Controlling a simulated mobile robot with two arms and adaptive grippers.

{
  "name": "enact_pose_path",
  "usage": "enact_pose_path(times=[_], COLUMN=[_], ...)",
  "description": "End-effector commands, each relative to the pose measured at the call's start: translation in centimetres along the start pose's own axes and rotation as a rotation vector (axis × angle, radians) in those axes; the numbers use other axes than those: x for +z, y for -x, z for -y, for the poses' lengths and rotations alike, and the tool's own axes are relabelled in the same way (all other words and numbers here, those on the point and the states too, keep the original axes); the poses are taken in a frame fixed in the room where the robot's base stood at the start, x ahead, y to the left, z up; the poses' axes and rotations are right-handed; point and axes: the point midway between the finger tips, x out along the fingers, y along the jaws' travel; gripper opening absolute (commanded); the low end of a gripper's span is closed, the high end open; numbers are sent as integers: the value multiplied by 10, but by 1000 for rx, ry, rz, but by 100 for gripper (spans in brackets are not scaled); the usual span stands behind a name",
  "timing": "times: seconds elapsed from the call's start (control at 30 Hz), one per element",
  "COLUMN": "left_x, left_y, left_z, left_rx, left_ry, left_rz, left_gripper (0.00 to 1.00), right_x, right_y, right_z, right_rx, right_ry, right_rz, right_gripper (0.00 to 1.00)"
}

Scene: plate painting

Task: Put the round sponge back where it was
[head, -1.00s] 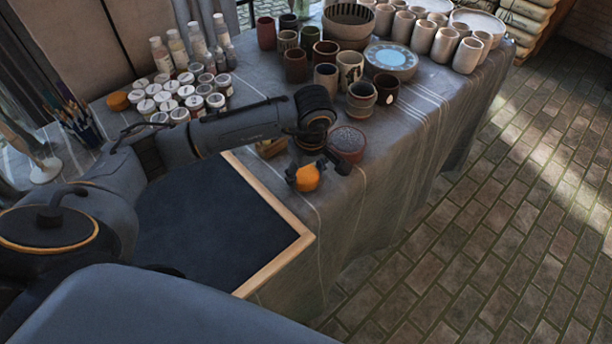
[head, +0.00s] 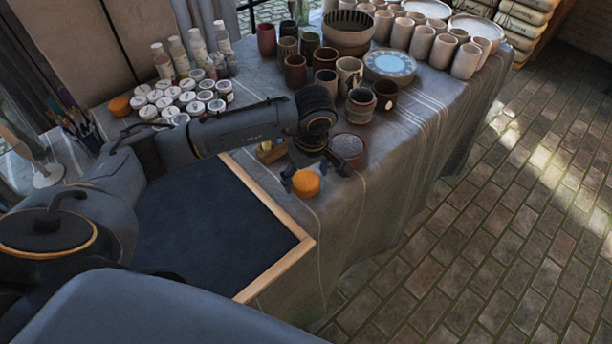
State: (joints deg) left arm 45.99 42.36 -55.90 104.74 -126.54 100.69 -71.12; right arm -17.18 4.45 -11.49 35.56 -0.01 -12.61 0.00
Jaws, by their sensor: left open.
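The round orange sponge (head: 306,184) rests on the cloth-covered table, near its front edge and just right of the wooden-framed dark board. My left gripper (head: 317,174) is above and around it, pointing down and open. One finger is close by the sponge's left side; the other is apart from it on the right. I cannot tell whether the left finger touches it. A second round orange piece (head: 119,106) lies at the far left by the paint jars. My right gripper is not in view.
A dark red bowl (head: 348,147) stands just behind the left gripper. A small yellowish object (head: 270,151) is partly hidden by my arm. Several cups (head: 326,82) and a blue plate (head: 390,64) stand farther back. The framed board (head: 215,230) is bare.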

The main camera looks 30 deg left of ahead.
Motion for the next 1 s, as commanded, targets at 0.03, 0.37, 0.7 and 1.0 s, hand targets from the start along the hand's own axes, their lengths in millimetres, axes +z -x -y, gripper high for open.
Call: enact_pose_path(times=[0.03, 0.37, 0.7, 1.0], left_x=[-2, -2, 0, 0], left_y=[18, 86, 104, 104], left_z=[0, 0, 0, 0], left_rx=[2, 1, -1, -1], left_ry=[-1, 0, 0, 0], left_rz=[-2, -3, -2, -1], left_gripper=[81, 81, 81, 81], right_x=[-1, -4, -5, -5], right_y=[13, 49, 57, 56], right_z=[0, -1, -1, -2], right_rx=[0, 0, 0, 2], right_ry=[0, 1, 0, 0], right_rz=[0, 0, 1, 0], right_gripper=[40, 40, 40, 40])
